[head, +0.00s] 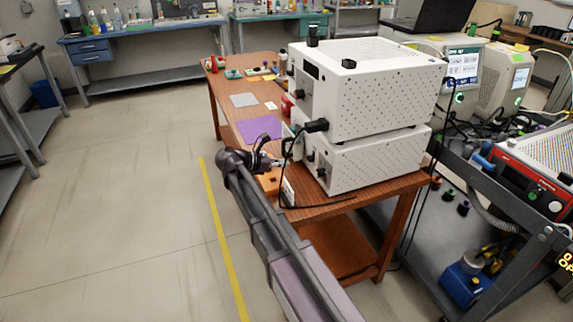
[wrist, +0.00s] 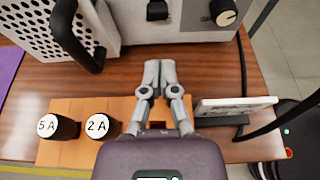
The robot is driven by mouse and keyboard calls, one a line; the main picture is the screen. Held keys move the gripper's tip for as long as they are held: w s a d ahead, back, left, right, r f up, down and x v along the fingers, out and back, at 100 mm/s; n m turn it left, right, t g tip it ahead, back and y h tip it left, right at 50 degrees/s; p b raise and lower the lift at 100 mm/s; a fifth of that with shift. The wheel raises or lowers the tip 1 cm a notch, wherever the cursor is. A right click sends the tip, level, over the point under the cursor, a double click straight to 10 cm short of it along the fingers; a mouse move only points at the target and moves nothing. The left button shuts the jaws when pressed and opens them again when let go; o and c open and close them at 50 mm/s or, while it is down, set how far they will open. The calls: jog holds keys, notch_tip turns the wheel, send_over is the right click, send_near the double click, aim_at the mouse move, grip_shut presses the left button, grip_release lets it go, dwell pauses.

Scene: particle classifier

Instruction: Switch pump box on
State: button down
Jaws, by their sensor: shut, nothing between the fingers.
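Two white perforated boxes, an upper one (head: 375,95) and a lower one (head: 375,162), are stacked on the wooden table in the head view. I cannot tell for sure which is the pump box. In the wrist view a grey front panel (wrist: 185,32) stands ahead of my gripper, with a black switch-like part (wrist: 157,10) and a round knob (wrist: 224,12). My gripper (wrist: 158,66) is shut and empty, fingertips together over the table, apart from the panel. In the head view my gripper (head: 279,163) is beside the boxes' front, partly hidden.
An orange block (wrist: 75,148) with black caps marked 5 A (wrist: 57,126) and 2 A (wrist: 100,126) lies left of my fingers. A small white plate (wrist: 235,105) and black cable (wrist: 244,75) are at right. A perforated unit with black handle (wrist: 72,32) stands left.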

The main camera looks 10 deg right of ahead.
aim_at(308, 158)
jog(key=shift+b+x, duration=1.3)
jog(key=shift+x, duration=3.1)
jog(key=shift+a+r, duration=0.1)
jog(key=shift+r+p, duration=1.3)
jog(key=shift+p, duration=0.15)
jog(key=shift+p+v, duration=1.6)
jog(key=shift+v, duration=3.35)
jog(key=shift+s, duration=0.15)
